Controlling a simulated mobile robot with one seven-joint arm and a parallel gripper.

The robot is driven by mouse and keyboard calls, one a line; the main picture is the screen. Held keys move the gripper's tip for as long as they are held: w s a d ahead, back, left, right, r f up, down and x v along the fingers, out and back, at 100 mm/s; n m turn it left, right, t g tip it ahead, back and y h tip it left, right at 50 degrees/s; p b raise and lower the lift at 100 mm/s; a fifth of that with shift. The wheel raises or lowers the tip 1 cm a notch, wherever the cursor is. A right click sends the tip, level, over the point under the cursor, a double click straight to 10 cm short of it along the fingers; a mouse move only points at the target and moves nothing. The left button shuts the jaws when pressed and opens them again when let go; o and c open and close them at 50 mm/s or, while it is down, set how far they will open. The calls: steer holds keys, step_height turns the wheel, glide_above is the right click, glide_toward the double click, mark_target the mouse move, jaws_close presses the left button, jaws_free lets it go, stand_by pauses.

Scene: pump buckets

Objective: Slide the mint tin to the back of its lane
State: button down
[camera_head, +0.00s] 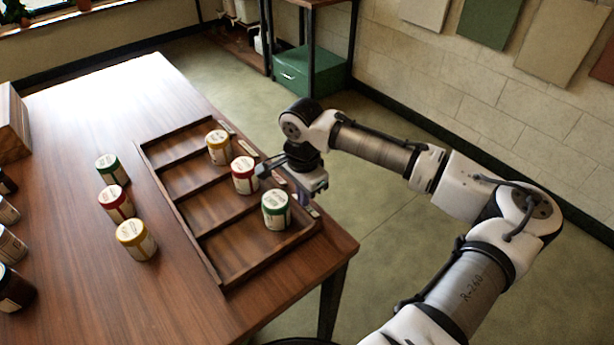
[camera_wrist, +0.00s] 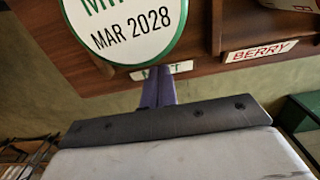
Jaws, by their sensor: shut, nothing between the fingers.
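The mint tin (camera_head: 276,209), with a green-rimmed white lid, stands upright at the right end of its lane in the wooden tray (camera_head: 224,282). The lane is bare to its left. In the wrist view the mint tin's lid (camera_wrist: 125,22) fills the top left, reading MAR 2028, and a partly covered mint label (camera_wrist: 181,68) is on the tray edge. My gripper (camera_head: 301,197) is at the tray's right edge, beside the tin. Its purple fingers (camera_wrist: 160,82) are together and empty, pointing at the tin; whether they touch it I cannot tell.
A red tin (camera_head: 244,175) and a yellow tin (camera_head: 219,147) stand in neighbouring lanes, parted by low dividers. The berry label (camera_wrist: 261,52) marks the adjacent lane. Green, red and yellow tins (camera_head: 117,203) stand on the table left of the tray. Dark jars line the left edge.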

mark_target(277, 211)
steer(key=shift+s+a+r, duration=0.1)
steer(key=shift+s+a, duration=0.35)
steer(key=shift+a, duration=0.15)
steer(key=shift+s+a+r, duration=0.1)
steer(key=shift+s+a, duration=0.3)
steer(key=shift+a, duration=0.2)
steer(key=shift+a, duration=0.1)
steer(key=s+a+p, duration=0.1)
steer(key=s+a, duration=0.1)
steer(key=s+a+p, duration=0.1)
steer(key=s+a, duration=0.1)
steer(key=a, duration=0.1)
steer(key=s+a+p, duration=0.1)
steer(key=s+a, duration=0.1)
steer(key=a, duration=0.1)
steer(key=shift+a, duration=0.15)
